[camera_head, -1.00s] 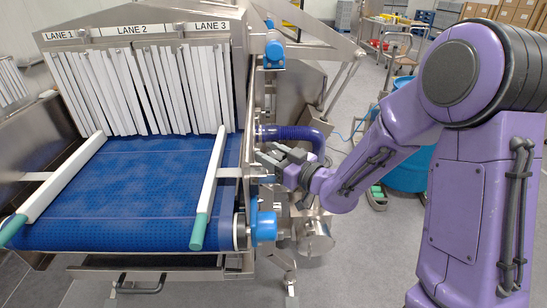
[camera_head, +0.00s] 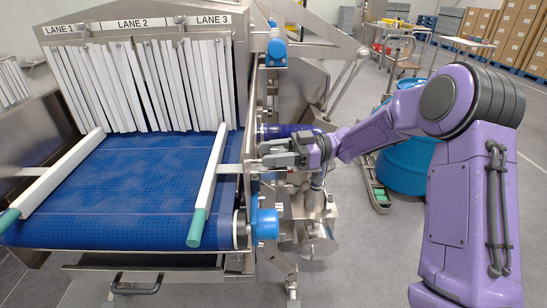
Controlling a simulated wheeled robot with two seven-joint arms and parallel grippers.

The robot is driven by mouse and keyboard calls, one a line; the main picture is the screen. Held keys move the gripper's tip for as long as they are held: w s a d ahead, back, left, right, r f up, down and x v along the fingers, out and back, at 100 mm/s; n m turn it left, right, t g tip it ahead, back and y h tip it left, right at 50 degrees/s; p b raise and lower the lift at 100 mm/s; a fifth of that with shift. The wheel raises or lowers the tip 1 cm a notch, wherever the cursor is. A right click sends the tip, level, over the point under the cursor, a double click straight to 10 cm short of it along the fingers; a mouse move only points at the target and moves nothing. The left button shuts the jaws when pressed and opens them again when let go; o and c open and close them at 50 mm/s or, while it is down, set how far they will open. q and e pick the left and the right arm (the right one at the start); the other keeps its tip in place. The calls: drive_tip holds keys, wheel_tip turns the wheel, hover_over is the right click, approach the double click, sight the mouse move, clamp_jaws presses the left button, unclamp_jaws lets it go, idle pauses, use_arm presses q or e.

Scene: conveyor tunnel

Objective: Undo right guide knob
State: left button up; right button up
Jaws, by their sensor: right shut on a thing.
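The right guide rail (camera_head: 208,188) is a white bar with a green end, lying along the right side of the blue belt. A metal bracket (camera_head: 231,170) runs from it to the conveyor's right side frame. My right gripper (camera_head: 266,155) is at that side frame, beside the bracket's outer end, its fingers pointing left. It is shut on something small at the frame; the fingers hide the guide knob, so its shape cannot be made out. My left gripper is not in view.
The blue belt (camera_head: 120,190) leads under white strip curtains (camera_head: 140,85). A blue roller end cap (camera_head: 265,224) and a metal motor housing (camera_head: 315,235) sit below my right gripper. A blue drum (camera_head: 405,160) stands behind my arm.

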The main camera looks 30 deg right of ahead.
drive_tip(key=n+g+b, duration=0.1)
drive_tip(key=g+b, duration=0.1)
drive_tip(key=f+n+g+y+b, duration=0.1)
drive_tip(key=g+b, duration=0.1)
drive_tip(key=shift+s+a+n, duration=0.1)
drive_tip(key=shift+s+n, duration=0.05)
drive_tip(key=shift+n, duration=0.25)
drive_tip(key=shift+s+r+n+g+b, duration=0.1)
drive_tip(key=shift+r+n+g+b, duration=0.2)
drive_tip(key=shift+n+g+b, duration=0.55)
drive_tip(key=shift+m+g, duration=0.25)
drive_tip(key=shift+g, duration=0.1)
drive_tip(key=o, duration=1)
drive_tip(key=shift+a, duration=0.1)
drive_tip(key=shift+c, duration=0.2)
drive_tip(key=shift+r, duration=0.1)
